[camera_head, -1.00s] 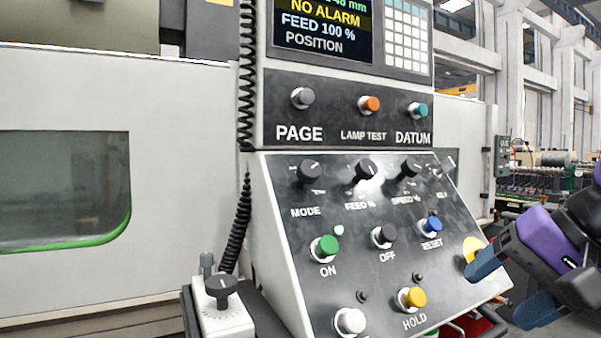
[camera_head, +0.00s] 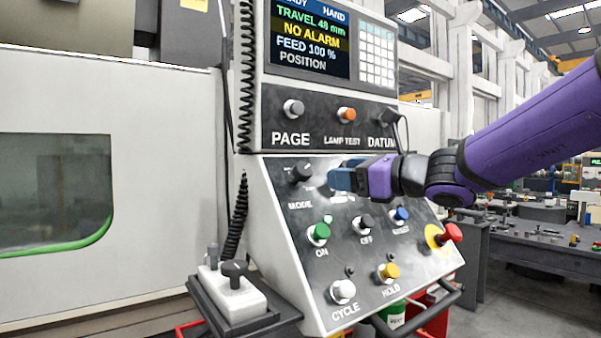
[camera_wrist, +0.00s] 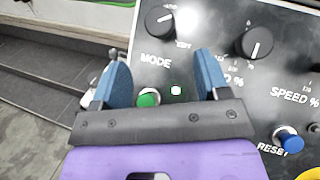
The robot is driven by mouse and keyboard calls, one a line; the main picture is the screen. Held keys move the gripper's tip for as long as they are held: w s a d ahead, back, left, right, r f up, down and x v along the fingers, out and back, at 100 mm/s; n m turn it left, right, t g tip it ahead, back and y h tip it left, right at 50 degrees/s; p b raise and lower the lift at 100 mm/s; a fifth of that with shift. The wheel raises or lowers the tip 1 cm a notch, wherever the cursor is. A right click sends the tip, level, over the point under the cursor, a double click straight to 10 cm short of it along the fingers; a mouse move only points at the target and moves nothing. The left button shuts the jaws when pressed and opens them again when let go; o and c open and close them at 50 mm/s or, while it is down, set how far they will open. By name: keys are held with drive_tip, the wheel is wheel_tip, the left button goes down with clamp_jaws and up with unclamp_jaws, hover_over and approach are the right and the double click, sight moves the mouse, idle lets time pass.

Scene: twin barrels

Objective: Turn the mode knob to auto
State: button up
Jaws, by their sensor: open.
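The mode knob (camera_head: 300,172) is a black dial with a white pointer line, at the upper left of the sloping panel, above the word MODE. In the wrist view the mode knob (camera_wrist: 160,21) is beyond my fingertips, near the top; its pointer slants up and right. The small labels around it are hard to read. My gripper (camera_head: 337,180) is just right of the knob and hides the feed knob in the head view. In the wrist view my gripper (camera_wrist: 162,72) has its blue fingers apart, with nothing between them, clear of the knob.
The feed knob (camera_wrist: 255,42) is right of the mode knob. The green ON button (camera_head: 319,233), blue reset button (camera_head: 401,215) and red emergency stop (camera_head: 450,233) are lower on the panel. The screen (camera_head: 310,38) reads HAND. A coiled cable (camera_head: 240,210) hangs at the panel's left.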

sight(308, 172)
drive_tip(key=x, duration=1)
drive_tip(key=shift+w+a, duration=0.2)
drive_tip(key=shift+a, duration=0.05)
drive_tip(key=c, duration=0.9)
